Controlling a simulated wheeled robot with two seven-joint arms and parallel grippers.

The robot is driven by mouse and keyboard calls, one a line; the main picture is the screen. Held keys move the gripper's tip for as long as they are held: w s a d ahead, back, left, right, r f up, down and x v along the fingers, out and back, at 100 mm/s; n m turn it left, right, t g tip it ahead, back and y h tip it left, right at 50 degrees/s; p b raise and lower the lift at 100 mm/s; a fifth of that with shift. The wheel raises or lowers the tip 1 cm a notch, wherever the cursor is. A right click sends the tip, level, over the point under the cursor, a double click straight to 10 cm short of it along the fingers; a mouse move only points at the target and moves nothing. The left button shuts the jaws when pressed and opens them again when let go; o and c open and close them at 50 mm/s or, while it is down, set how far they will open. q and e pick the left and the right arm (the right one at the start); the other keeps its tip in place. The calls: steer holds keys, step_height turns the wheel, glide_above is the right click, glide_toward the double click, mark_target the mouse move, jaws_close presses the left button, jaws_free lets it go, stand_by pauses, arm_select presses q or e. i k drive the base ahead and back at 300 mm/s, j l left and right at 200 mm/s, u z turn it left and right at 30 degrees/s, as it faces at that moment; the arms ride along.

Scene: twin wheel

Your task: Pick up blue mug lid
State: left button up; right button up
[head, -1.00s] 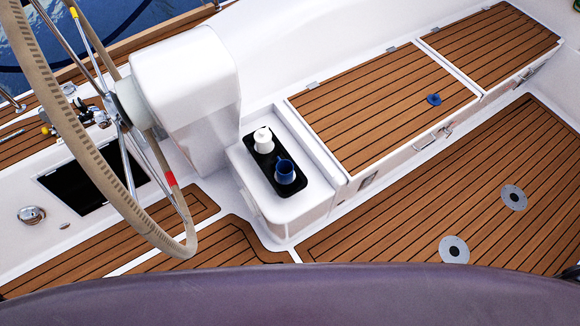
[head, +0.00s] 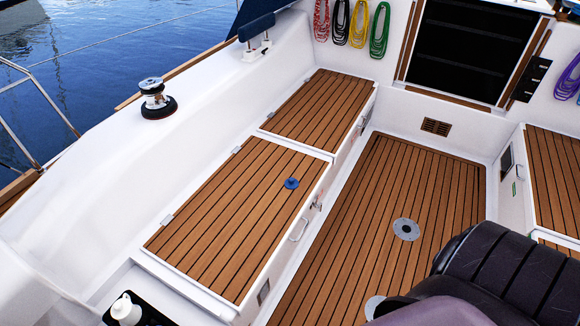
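The blue mug lid (head: 292,183) is a small blue disc with a raised middle. It lies on the slatted wooden top of the nearer bench locker (head: 225,215), close to its right edge. A white bottle or cup (head: 126,308) stands in a black holder at the bottom left, partly cut off by the frame. The blue mug is not in view. Neither of my grippers is in view.
A second wooden locker top (head: 318,105) lies beyond the first. The slatted cockpit floor (head: 385,190) is open to the right, with a round metal plate (head: 406,229). A black and chrome winch (head: 157,98) stands on the left coaming. Coiled ropes (head: 359,24) hang at the back.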

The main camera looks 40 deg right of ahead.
mark_target(291, 183)
steer(key=i+l+u, duration=0.1)
steer(key=l+u, duration=0.15)
steer(key=l, duration=0.3)
steer(key=l+u, duration=0.2)
steer(key=l, duration=0.35)
steer(key=l+u, duration=0.25)
steer(key=l, duration=0.35)
steer(key=l+u, duration=0.25)
steer(key=l, duration=0.3)
steer(key=k+l+u, duration=0.25)
steer(key=l, duration=0.3)
steer(key=l+u, duration=0.2)
steer(key=l, duration=0.35)
steer(key=k+l+u, duration=0.1)
steer(key=l, duration=0.3)
steer(key=k+l+u, duration=0.15)
steer(key=l, duration=0.25)
steer(key=k+l+u, duration=0.1)
steer(key=l, duration=0.3)
steer(key=k+l+u, duration=0.1)
steer(key=l, duration=0.3)
steer(key=k+l+u, duration=0.15)
steer(key=k+l, duration=0.1)
steer(key=l, duration=0.1)
